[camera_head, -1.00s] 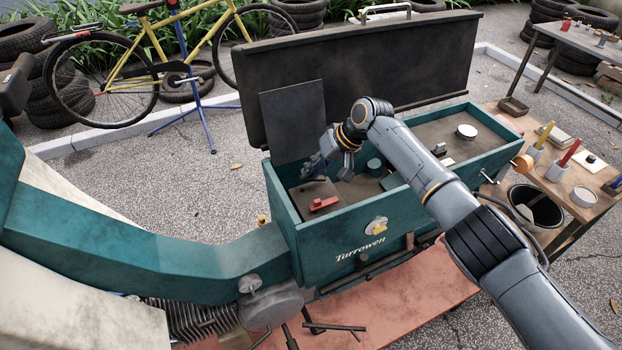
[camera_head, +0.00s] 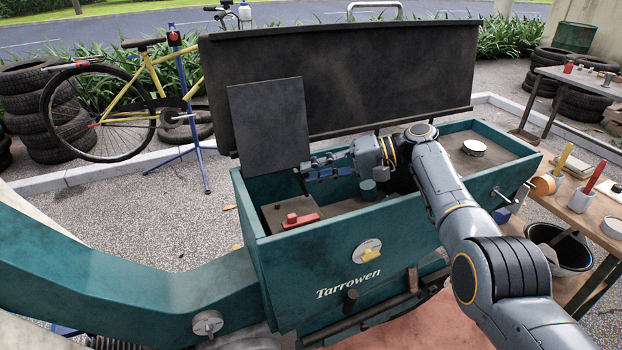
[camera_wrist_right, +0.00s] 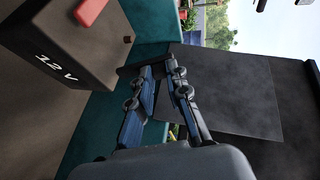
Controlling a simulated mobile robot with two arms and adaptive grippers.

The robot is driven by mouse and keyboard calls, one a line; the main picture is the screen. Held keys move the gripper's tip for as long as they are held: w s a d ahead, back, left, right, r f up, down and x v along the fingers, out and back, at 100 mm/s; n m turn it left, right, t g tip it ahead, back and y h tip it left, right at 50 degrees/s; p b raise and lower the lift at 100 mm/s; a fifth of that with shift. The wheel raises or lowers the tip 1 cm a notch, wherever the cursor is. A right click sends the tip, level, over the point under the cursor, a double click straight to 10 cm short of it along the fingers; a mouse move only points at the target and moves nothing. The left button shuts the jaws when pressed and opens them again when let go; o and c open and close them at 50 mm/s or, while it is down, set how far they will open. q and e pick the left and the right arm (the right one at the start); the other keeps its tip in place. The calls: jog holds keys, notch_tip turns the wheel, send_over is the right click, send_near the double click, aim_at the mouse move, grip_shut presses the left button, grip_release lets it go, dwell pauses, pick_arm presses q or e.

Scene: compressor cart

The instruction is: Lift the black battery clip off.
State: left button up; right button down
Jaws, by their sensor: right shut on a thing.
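The battery (camera_head: 272,212) sits at the left end of the teal toolbox. In the right wrist view it is a dark grey box (camera_wrist_right: 62,75) marked "12 V". The red clip (camera_head: 300,220) is on it; part of that clip shows in the wrist view (camera_wrist_right: 92,11). A small brownish post (camera_wrist_right: 127,40) stands bare on the battery. My right gripper (camera_head: 303,171) is shut above and beside the battery, fingers pointing left. In the wrist view its fingertips (camera_wrist_right: 157,69) hold a small dark piece, the black battery clip (camera_wrist_right: 128,71), apart from the post. My left gripper is not in view.
The open black lid (camera_head: 400,75) and a dark upright panel (camera_head: 270,125) stand close behind my right gripper. The teal box wall (camera_head: 335,215) runs along the front. A green cylinder (camera_head: 368,189) stands in the box. A workbench with cups and a bucket (camera_head: 562,247) is at right.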

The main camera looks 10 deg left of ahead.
jog(key=shift+w+d+f+y, duration=0.15)
jog(key=shift+d+y, duration=0.1)
jog(key=shift+y, duration=0.05)
dwell(0.4)
jog(key=c, duration=1.3)
grip_release()
jog(key=v, duration=0.7)
jog(key=shift+w+d, duration=0.15)
jog(key=shift+d, duration=0.1)
